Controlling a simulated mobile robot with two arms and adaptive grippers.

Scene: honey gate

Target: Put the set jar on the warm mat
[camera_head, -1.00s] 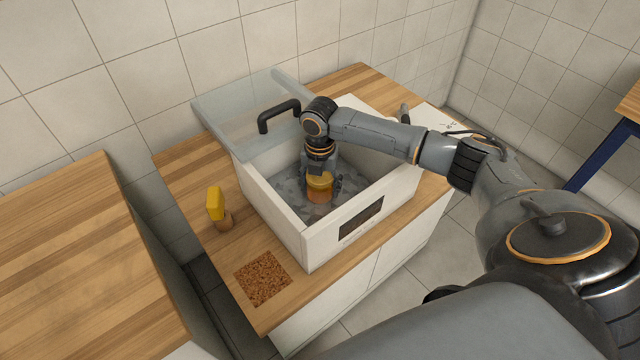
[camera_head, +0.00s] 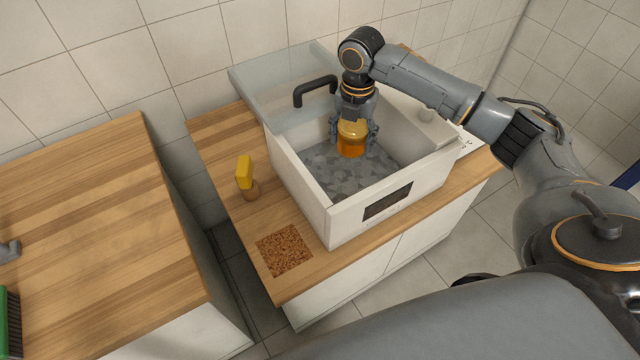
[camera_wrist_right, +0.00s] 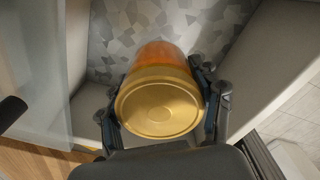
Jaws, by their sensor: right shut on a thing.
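The jar (camera_head: 351,141), amber with a gold lid, is held upright by my right gripper (camera_head: 354,132) over the inside of the white box. In the right wrist view the jar (camera_wrist_right: 160,103) sits between the two fingers (camera_wrist_right: 162,112), which are shut on it. Grey patterned filling shows beneath the jar. The mat (camera_head: 284,250), a brown cork-like square, lies bare on the wooden counter, in front and to the left of the box. My left gripper is not in view.
The white box (camera_head: 330,222) has raised walls and a dark front panel. Its clear lid (camera_head: 290,84) with a black handle (camera_head: 315,90) is at the back left. A yellow-topped wooden item (camera_head: 246,178) stands left of the box. Another wooden counter (camera_head: 90,230) is at left.

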